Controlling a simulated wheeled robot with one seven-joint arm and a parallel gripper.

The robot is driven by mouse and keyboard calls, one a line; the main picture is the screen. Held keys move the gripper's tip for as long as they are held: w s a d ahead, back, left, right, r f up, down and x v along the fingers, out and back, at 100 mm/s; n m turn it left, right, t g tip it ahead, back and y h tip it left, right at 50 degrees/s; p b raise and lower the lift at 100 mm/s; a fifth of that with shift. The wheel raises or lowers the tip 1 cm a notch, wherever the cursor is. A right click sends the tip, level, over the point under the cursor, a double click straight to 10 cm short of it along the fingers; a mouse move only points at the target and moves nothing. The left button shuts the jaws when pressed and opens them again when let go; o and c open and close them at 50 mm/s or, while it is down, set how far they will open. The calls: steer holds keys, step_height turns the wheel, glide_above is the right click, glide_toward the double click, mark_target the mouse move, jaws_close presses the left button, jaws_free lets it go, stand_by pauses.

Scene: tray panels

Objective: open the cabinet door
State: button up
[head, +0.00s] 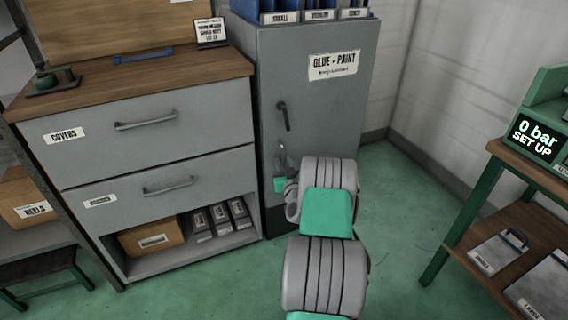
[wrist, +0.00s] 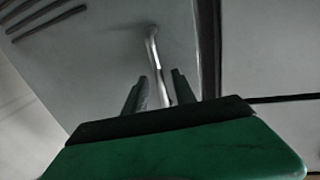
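The grey cabinet (head: 325,110) with the "GLUE + PAINT" label stands in the middle of the head view, and its door looks shut. Its dark upright handle (head: 283,116) is on the left part of the door. My gripper (head: 281,152) is low in front of the door, just below the handle in the head view, partly hidden by my arm. In the wrist view, the two dark fingers of my gripper (wrist: 159,85) are apart. The handle (wrist: 153,50) runs down between them. I cannot tell whether either finger touches it.
A grey drawer unit (head: 150,145) with bar handles stands close on the cabinet's left. Blue bins (head: 300,8) sit on the cabinet top. A green-framed workbench (head: 530,170) stands at the right. The green floor (head: 400,215) between it and the cabinet is clear.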

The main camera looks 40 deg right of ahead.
jaws_close()
stand_by(1.3)
